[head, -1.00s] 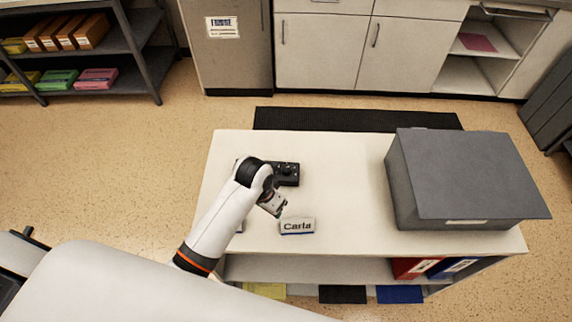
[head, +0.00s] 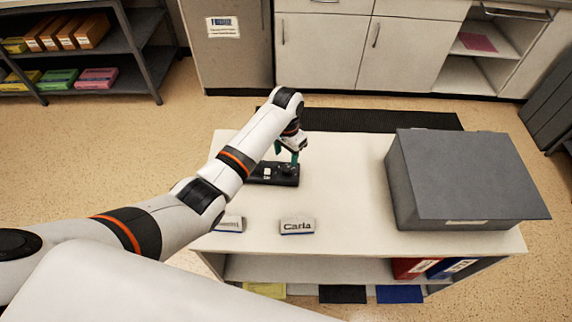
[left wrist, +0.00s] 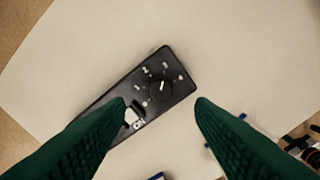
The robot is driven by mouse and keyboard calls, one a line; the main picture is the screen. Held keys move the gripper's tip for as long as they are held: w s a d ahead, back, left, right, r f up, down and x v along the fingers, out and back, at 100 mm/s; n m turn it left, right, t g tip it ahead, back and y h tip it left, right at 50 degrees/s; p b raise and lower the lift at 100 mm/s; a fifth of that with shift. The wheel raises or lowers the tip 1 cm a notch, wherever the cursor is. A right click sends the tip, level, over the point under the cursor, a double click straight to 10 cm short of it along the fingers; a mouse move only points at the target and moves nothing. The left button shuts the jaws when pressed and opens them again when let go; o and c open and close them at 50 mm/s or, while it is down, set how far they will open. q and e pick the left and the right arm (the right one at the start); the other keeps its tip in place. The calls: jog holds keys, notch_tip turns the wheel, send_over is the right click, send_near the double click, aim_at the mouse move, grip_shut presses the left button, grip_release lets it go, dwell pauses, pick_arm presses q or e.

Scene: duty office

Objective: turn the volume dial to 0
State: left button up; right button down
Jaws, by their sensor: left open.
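A black control box (head: 275,177) lies on the white tabletop, and it also shows in the left wrist view (left wrist: 107,104). It carries a round dark volume dial (left wrist: 159,88) with a white pointer line and small marks around it. A pale switch (left wrist: 131,115) with a label reading like "ON" sits at its other end. My left gripper (head: 288,155) is open, above the dial end of the box. The dial is partly hidden in the head view. My right gripper is not in view.
A "Carla" name block (head: 297,227) and another block (head: 230,224), partly covered by my arm, stand near the table's front edge. A large grey box (head: 460,180) fills the right side of the table (head: 350,180). The middle is clear.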

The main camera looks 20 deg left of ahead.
aim_at(286, 168)
pick_arm(q)
notch_tip(286, 168, down, 6)
jog(key=shift+f, duration=0.2)
jog(key=c, duration=1)
jog(key=shift+o, duration=0.2)
